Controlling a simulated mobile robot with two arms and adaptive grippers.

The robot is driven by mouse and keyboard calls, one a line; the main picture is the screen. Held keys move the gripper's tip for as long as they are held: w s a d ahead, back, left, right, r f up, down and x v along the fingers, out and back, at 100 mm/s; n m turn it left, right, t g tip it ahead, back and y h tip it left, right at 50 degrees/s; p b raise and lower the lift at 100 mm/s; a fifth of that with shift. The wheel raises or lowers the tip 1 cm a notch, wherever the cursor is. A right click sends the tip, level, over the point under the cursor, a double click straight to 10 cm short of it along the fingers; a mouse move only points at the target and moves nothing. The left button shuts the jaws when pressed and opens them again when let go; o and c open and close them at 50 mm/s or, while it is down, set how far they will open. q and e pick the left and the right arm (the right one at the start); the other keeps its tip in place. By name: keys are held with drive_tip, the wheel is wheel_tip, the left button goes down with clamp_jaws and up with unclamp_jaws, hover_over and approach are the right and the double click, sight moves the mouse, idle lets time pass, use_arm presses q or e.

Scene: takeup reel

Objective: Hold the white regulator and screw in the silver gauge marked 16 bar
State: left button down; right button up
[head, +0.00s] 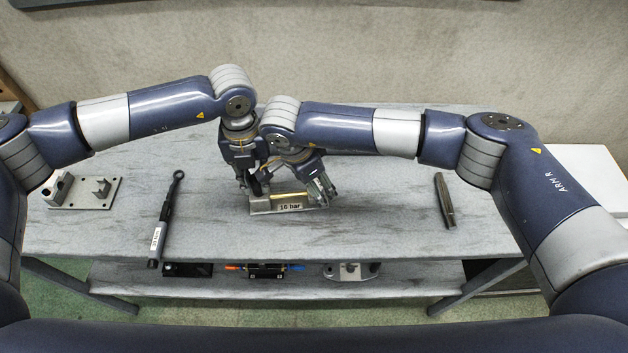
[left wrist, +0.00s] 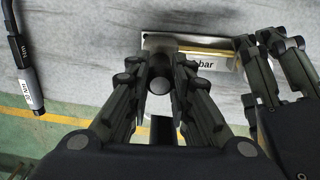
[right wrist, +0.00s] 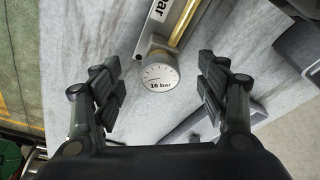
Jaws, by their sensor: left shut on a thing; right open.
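The silver gauge (right wrist: 160,77), its round white face marked 16 bar, shows in the right wrist view at the end of a metal holder. My right gripper (right wrist: 160,85) is open, with one finger on either side of the gauge and a gap to each. My left gripper (left wrist: 160,75) is shut on a dark, round-ended part (left wrist: 160,86) over the holder's left end. I cannot tell whether this part belongs to the white regulator; no white regulator is clearly visible. In the head view, the holder's 16 bar label (head: 290,207) faces front. My grippers hide much of the holder.
A black wrench-like tool (head: 166,215) lies left of the holder. A grey plate with brackets (head: 90,193) sits at the far left. A grey bar (head: 445,200) lies at the right. Several items are on the lower shelf (head: 310,282). The table between holder and bar is clear.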

idle(0.5)
drive_tip(key=w+v, duration=0.1)
drive_tip(key=v, duration=0.5)
drive_tip(key=shift+s+a+r, duration=0.25)
drive_tip(key=shift+s+a, duration=0.05)
drive_tip(key=shift+s, duration=0.25)
drive_tip(key=shift+d+f, duration=0.1)
drive_tip(key=shift+f, duration=0.05)
